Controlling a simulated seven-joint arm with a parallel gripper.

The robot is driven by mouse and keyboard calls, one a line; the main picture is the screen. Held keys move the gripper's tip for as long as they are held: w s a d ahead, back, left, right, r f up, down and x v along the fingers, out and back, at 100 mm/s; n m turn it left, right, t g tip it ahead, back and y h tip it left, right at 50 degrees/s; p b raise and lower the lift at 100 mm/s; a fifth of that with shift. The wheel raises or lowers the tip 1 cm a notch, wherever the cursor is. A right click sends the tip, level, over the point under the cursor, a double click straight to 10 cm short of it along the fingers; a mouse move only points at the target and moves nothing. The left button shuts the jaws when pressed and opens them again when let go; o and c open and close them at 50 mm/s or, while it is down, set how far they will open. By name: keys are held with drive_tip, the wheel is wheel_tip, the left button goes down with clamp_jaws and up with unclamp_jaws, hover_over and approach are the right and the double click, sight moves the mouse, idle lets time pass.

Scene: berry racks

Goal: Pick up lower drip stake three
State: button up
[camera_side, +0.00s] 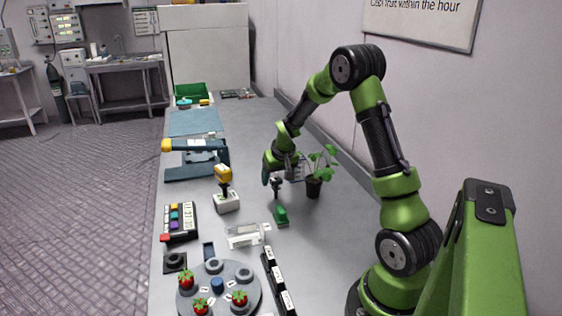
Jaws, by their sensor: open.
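My gripper (277,188) points down over the middle of the bench, beside a potted plant (314,186) with green leaves in a black pot. It is open, and I see nothing clearly held in it. A small green object (281,216) stands on the bench just below and in front of it. I cannot pick out drip stake three for certain; the stakes are too small to tell or hidden by my gripper and the plant.
A round grey tray (245,305) with strawberries is at the front, beside a black labelled strip (278,284). A clear box (246,236), a yellow-handled tool on a white base (227,203) and a keypad (180,223) stand left. A green bin (192,92) is far back. The bench right of the plant is clear.

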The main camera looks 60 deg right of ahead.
sight(276, 179)
drive_tip(key=x, duration=0.3)
drive_tip(key=shift+a+f, duration=0.1)
drive_tip(key=shift+f, duration=0.3)
drive_tip(key=c, duration=1)
drive_tip(key=shift+r, duration=0.15)
